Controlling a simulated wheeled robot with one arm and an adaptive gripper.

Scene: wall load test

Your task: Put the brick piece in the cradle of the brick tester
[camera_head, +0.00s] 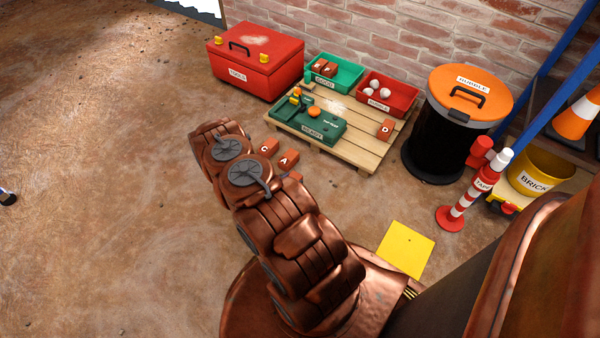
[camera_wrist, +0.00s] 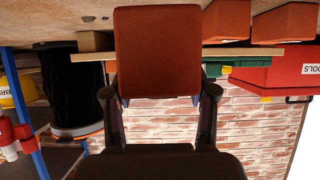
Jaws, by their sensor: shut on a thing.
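My gripper (camera_wrist: 158,96) is shut on a red-brown brick piece (camera_wrist: 157,50), with one finger at each side, in the upside-down wrist view. In the head view my arm hides the gripper; a sliver of red (camera_head: 296,176) shows beside the arm, and I cannot tell if it is the held piece. The green brick tester (camera_head: 325,133), labelled READY, stands on the wooden pallet (camera_head: 355,151), with an orange button and a yellow-orange part at its left end. Its cradle is too small to make out. Brick pieces C (camera_head: 268,147) and A (camera_head: 288,160) lie on the floor before the pallet.
Brick D (camera_head: 385,130) lies on the pallet's right. Behind the tester are a green GOOD bin (camera_head: 348,76) with bricks and a red RUBBLE bin (camera_head: 402,101) with white balls. A red toolbox (camera_head: 245,75) stands left, a black drum (camera_head: 435,137) right.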

